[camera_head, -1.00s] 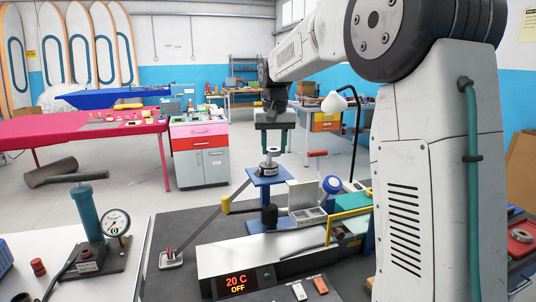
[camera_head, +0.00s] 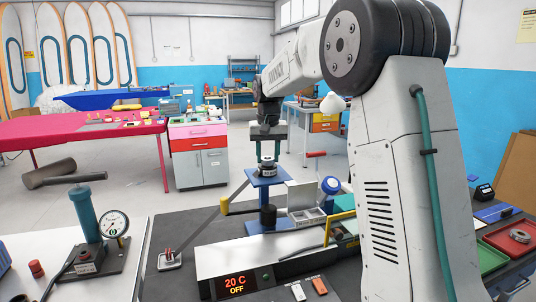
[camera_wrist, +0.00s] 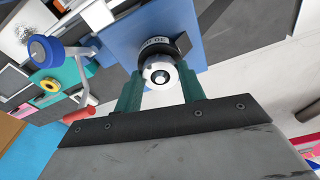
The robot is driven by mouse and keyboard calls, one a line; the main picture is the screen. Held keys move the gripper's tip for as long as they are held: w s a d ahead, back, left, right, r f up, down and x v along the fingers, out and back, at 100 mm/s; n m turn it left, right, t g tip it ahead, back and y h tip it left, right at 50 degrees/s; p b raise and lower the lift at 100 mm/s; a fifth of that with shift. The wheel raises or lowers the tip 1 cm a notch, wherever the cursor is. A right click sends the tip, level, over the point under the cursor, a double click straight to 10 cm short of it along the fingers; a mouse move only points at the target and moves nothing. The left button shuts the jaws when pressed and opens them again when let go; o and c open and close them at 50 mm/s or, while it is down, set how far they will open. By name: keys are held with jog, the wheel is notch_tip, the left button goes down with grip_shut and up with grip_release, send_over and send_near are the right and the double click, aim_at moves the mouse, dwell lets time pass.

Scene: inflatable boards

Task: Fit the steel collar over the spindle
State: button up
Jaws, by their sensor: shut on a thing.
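A round steel piece (camera_wrist: 158,76) with a bright ring-shaped top and a small bright centre sits above a dark, lettered body (camera_wrist: 160,45) on the blue stand (camera_head: 266,181). I cannot tell whether this piece is the collar, the spindle or both together. My gripper (camera_head: 268,160) points straight down over the stand, its green fingers shut on the steel piece from both sides. In the wrist view my gripper (camera_wrist: 160,92) hides part of the piece's sides. A separate steel ring (camera_head: 520,236) lies flat in a red tray at the right.
A long heater box (camera_head: 270,262) reading "20 C OFF" stands in front of the stand. A pressure gauge (camera_head: 114,223) stands at the left.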

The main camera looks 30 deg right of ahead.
aim_at(268, 160)
jog(key=shift+f, duration=0.3)
jog(key=o, duration=1)
jog(key=r, duration=0.4)
jog(key=s+r, duration=0.1)
jog(key=r, duration=0.8)
jog(key=shift+s+a, duration=0.2)
jog(key=shift+a, duration=0.1)
jog(key=s+a+f+n, duration=0.15)
jog(key=s+a, duration=0.25)
jog(key=s, duration=0.6)
jog(key=s+a+f+n, duration=0.1)
jog(key=s+a+f, duration=0.25)
jog(key=s, duration=0.65)
jog(key=s+a+f+n, duration=0.15)
jog(key=s+a, duration=0.25)
jog(key=s, duration=0.6)
jog(key=shift+n+y, duration=0.3)
jog(key=s+f, duration=0.3)
jog(key=s+a+f, duration=0.1)
jog(key=s+f, duration=0.2)
jog(key=s, duration=0.1)
jog(key=s+f, duration=0.3)
jog(key=shift+s+a, duration=0.3)
jog(key=shift+a, duration=0.05)
